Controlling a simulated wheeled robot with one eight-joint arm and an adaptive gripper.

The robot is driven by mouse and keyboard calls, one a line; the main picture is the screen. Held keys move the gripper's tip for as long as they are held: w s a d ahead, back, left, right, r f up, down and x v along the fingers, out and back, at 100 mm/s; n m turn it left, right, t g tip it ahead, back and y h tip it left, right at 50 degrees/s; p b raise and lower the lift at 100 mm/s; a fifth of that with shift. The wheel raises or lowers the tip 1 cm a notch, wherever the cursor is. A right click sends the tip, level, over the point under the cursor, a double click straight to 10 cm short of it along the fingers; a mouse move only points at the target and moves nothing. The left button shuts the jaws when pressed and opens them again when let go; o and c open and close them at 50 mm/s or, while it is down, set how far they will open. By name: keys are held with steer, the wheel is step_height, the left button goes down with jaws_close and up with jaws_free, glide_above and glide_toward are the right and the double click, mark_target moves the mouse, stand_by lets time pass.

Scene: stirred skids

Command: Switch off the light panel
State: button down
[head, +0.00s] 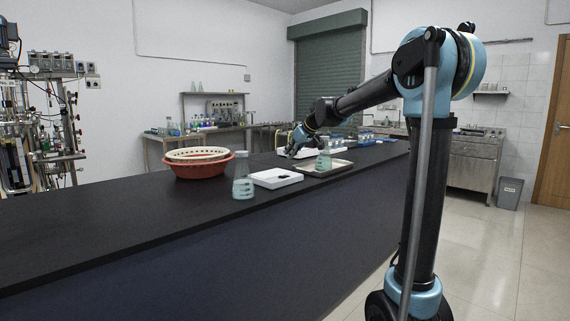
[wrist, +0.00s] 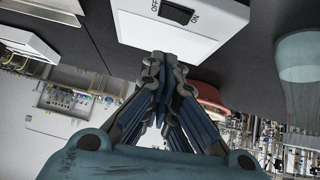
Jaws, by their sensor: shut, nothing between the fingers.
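The light panel (head: 276,178) is a flat white box lying on the dark bench in the head view, with a small dark switch on top. In the wrist view the panel (wrist: 140,30) fills the top middle, and its black rocker switch (wrist: 178,12) sits between the printed words OFF and ON. Which side of the rocker is pressed I cannot tell. My gripper (wrist: 165,58) is shut and empty, its fingertips showing just below the panel's edge in the wrist view. In the head view my gripper (head: 291,154) is above the bench behind the panel; contact is not visible.
A red basin (head: 200,170) with a pale one inside sits farther left. The bench's near left is clear.

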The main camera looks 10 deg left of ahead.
steer(key=shift+w+d+v, duration=0.15)
steer(key=shift+v, duration=1.05)
steer(key=shift+w+d+v, duration=0.1)
steer(key=shift+v, duration=1.1)
steer(key=s+d+f+m+g+h, duration=0.1)
steer(key=s+d+f+m+h, duration=0.1)
steer(key=s+d+f, duration=0.7)
steer(key=s+d+f+m+g+h, duration=0.1)
steer(key=s+d+f+m, duration=0.4)
steer(key=s, duration=1.4)
steer(key=s+d+f+m+g+h, duration=0.2)
steer(key=s+d+f+m+h, duration=0.1)
steer(key=s+d+f, duration=1.1)
step_height(320, 180, down, 4)
steer(key=shift+s+f+h, duration=0.1)
steer(key=shift+s+h, duration=0.2)
steer(key=shift+s, duration=0.35)
